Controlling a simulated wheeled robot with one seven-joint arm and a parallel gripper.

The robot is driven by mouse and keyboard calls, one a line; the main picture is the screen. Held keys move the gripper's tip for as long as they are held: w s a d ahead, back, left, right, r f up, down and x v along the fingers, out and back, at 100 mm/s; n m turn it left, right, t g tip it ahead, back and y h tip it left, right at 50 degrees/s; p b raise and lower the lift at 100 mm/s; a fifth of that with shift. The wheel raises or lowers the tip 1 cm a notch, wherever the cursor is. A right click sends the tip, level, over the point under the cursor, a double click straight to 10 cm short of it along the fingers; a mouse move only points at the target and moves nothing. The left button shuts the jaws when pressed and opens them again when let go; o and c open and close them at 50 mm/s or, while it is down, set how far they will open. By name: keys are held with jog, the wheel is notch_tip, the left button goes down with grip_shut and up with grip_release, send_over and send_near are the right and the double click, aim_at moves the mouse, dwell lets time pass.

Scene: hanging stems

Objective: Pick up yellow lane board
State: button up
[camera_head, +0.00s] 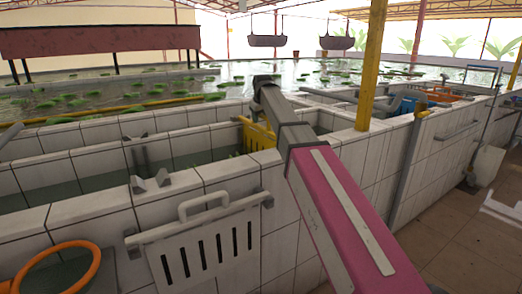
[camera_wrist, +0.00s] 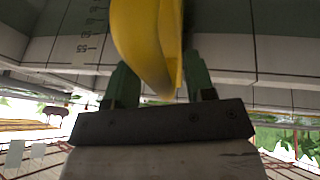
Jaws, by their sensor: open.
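The yellow lane board (camera_head: 257,134) stands in the tiled water channel in the head view, just past my arm, which hides part of it. Slots show in its face. In the wrist view a curved yellow part (camera_wrist: 146,35), which looks like this board's handle, fills the upper middle. My gripper (camera_wrist: 160,84) is open, with one green-padded finger on each side of the yellow part. I cannot tell whether either finger touches it. The fingers are hidden in the head view.
A white slotted board (camera_head: 210,243) with a handle hangs on the near tiled wall. An orange ring (camera_head: 60,262) is at the lower left. A yellow post (camera_head: 372,65) rises right of my arm. An orange crate (camera_head: 442,94) sits farther right. Tiled floor (camera_head: 455,235) is open at the right.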

jog(key=shift+f, duration=0.2)
dwell(0.6)
grip_shut()
